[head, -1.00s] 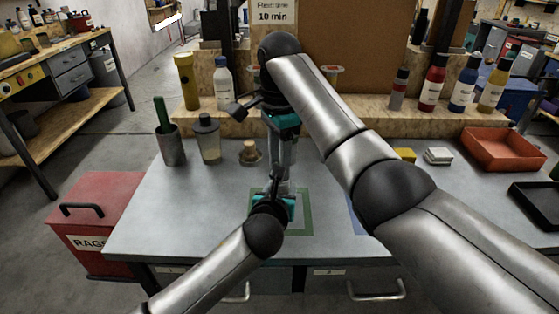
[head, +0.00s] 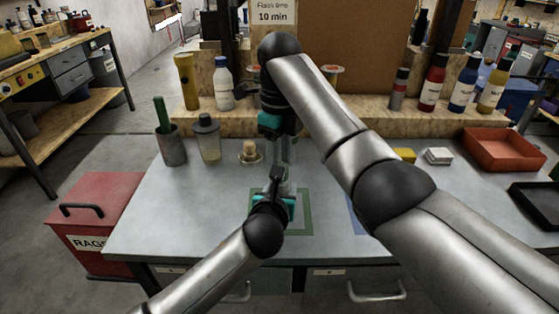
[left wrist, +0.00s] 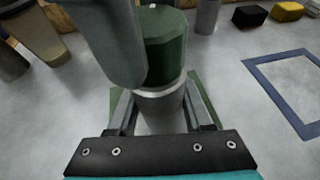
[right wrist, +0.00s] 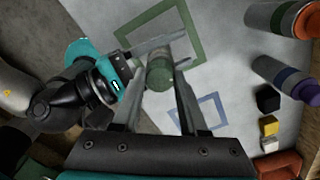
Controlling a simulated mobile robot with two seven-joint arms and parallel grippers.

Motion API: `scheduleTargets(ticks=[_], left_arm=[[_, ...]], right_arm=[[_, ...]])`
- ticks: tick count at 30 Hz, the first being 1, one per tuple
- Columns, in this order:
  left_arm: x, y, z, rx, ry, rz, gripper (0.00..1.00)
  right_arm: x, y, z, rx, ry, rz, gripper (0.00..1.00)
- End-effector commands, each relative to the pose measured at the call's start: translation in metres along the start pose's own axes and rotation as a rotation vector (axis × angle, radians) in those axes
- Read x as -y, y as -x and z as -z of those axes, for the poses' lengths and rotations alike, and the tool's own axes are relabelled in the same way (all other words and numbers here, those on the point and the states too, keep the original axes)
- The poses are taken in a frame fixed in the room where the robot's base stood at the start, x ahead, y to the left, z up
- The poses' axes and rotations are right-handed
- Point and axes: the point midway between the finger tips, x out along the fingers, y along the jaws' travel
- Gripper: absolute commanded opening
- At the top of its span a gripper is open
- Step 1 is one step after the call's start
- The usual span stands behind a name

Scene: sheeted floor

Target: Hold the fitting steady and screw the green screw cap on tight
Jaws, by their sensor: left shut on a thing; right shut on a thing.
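The green screw cap (left wrist: 166,42) sits upright on top of the grey metal fitting (left wrist: 160,102) in the left wrist view. My left gripper (head: 280,188) is shut around the fitting low down, above the green square outline on the table. My right gripper (head: 284,163) reaches down from above and is shut on the cap; one of its fingers covers the cap's left side in the left wrist view. The cap (right wrist: 159,73) lies between the right fingers in the right wrist view. Whether it is fully tight cannot be told. In the head view the grippers mostly hide both parts.
A cup with a green handle (head: 172,148), a lidded shaker (head: 208,138) and a small tan-topped item (head: 250,152) stand left of my grippers. A yellow block (head: 404,155), a white block (head: 438,156) and a red tray (head: 503,150) lie to the right. The front left tabletop is clear.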

Motion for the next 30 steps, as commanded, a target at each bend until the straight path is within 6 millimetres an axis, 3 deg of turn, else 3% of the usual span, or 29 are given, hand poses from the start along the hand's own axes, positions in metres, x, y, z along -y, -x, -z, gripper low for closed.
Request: scheduleTargets(ticks=[7,8,17,22,25,30], left_arm=[[-0.0006,-0.0002,0.0005,-0.002,0.001,-0.001,0.00],[-0.0006,-0.0003,0.0005,-0.001,0.001,-0.001,0.00],[-0.0005,-0.0002,0.0005,-0.001,0.000,-0.001,0.00],[-0.0005,-0.0002,0.0005,-0.001,0.000,-0.001,0.00],[-0.0005,-0.0002,0.0004,-0.001,0.000,-0.001,0.00],[-0.0005,-0.0002,0.0005,-0.001,0.000,-0.001,0.00]], right_arm=[[-0.0004,0.0002,0.0002,-0.001,-0.016,-0.001,0.00],[-0.0005,0.0002,0.0002,-0.001,-0.016,-0.001,0.44],[-0.0004,0.0002,-0.0001,0.000,-0.014,-0.001,0.77],[-0.0004,0.0002,-0.0001,0.000,-0.014,-0.001,0.78],[-0.0004,0.0000,0.0000,-0.001,-0.014,-0.001,0.68],[-0.0004,0.0000,-0.0001,-0.001,-0.014,-0.001,0.68]])
